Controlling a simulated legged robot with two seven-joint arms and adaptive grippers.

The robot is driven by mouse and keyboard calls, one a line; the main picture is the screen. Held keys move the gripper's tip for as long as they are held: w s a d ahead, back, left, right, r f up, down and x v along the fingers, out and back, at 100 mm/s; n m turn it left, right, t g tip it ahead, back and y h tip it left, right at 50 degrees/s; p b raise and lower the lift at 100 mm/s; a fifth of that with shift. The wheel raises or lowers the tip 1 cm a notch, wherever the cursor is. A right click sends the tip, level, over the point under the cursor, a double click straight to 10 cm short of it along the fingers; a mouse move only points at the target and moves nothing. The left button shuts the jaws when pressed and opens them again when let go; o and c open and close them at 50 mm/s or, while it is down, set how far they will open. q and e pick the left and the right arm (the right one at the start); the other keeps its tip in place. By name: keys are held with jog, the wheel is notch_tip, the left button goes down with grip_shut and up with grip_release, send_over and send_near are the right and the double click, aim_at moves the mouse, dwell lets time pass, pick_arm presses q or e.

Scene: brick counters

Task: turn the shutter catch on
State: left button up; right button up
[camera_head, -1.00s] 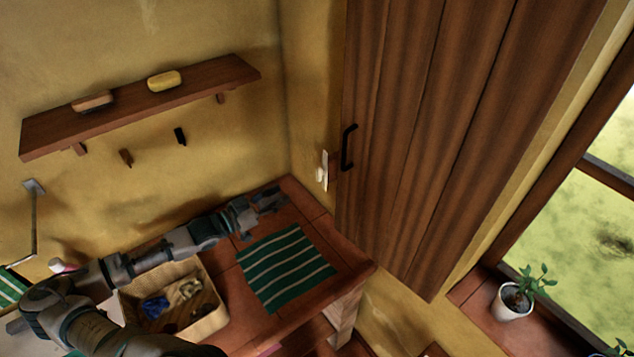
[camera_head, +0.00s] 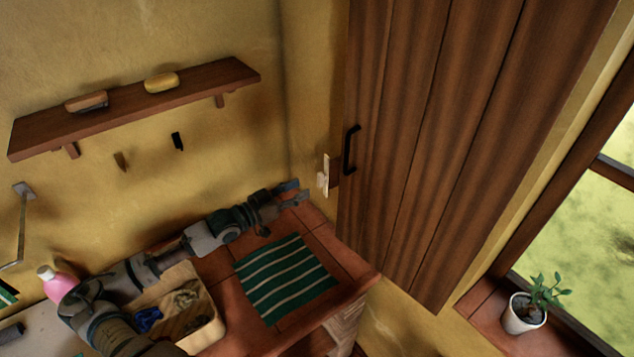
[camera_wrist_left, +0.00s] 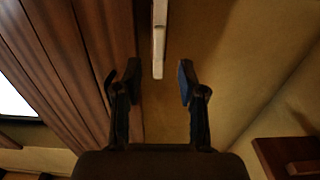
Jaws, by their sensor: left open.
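The shutter catch (camera_head: 325,176) is a small pale piece on the yellow wall, beside the edge of the brown wooden shutter (camera_head: 420,130). In the left wrist view the catch (camera_wrist_left: 159,40) shows as a long pale upright strip, ahead of and roughly between the fingers. My left gripper (camera_head: 297,192) is just left of and a little below the catch in the head view. In the left wrist view its two fingers (camera_wrist_left: 158,82) are apart with nothing between them at the tips. It appears not to touch the catch. My right gripper is in neither view.
A black handle (camera_head: 351,150) sticks out from the shutter near the catch. Below lie a green striped cloth (camera_head: 285,278) and a basket (camera_head: 207,333) with items on the brick counter. A wall shelf (camera_head: 205,88) holds two bars. A potted plant (camera_head: 525,314) stands on the sill.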

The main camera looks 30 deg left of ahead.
aim_at(318, 179)
pick_arm(q)
jog(key=shift+p+x, duration=0.6)
jog(key=shift+x, duration=2.8)
jog(key=shift+a, duration=0.1)
jog(key=c, duration=0.6)
jog(key=shift+s+r, duration=0.1)
grip_shut()
